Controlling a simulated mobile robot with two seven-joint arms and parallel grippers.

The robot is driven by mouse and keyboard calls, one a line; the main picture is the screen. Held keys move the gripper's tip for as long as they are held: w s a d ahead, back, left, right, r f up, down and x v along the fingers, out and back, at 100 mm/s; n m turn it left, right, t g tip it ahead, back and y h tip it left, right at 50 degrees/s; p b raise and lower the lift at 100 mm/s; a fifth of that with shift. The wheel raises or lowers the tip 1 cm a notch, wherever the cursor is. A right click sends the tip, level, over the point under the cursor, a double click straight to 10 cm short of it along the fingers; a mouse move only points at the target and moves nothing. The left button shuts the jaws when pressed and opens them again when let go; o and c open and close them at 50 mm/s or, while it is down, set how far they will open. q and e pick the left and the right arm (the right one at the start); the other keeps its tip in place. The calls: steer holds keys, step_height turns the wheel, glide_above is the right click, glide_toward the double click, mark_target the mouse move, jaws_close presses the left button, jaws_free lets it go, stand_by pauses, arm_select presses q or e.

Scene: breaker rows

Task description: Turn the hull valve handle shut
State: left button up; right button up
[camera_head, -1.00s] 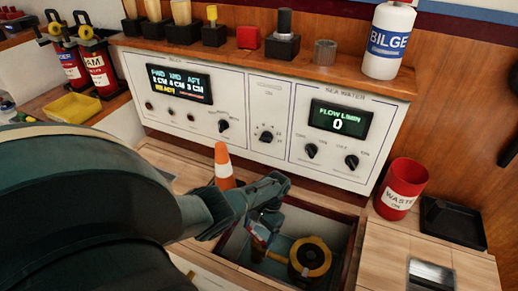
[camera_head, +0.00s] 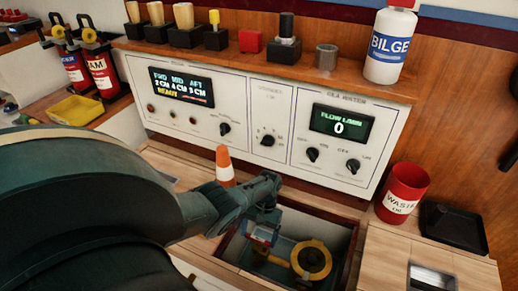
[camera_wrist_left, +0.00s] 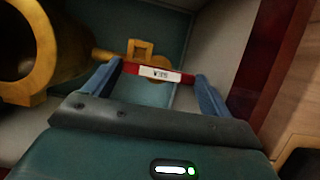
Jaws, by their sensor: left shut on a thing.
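The hull valve sits in an open recess in the counter. Its yellow ring-shaped part (camera_head: 312,260) shows in the head view and at the upper left of the left wrist view (camera_wrist_left: 45,75). My left gripper (camera_head: 262,236) reaches down into the recess, left of the ring. A yellow stem joins the bar's area to the ring. The gripper partly hides the handle in the head view. My right gripper is not in view.
An orange and white cone (camera_head: 224,168) stands behind my left gripper. The recess has a dark red rim (camera_head: 352,252). A control panel (camera_head: 265,120) rises behind. A red waste bin (camera_head: 402,190) and black tray (camera_head: 455,225) stand to the right.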

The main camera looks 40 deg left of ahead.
arm_select(q)
steer(key=shift+w, duration=0.1)
steer(key=o, duration=0.8)
steer(key=shift+o, duration=0.3)
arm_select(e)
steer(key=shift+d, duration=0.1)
arm_select(q)
steer(key=shift+a, duration=0.1)
steer(key=shift+r, duration=0.15)
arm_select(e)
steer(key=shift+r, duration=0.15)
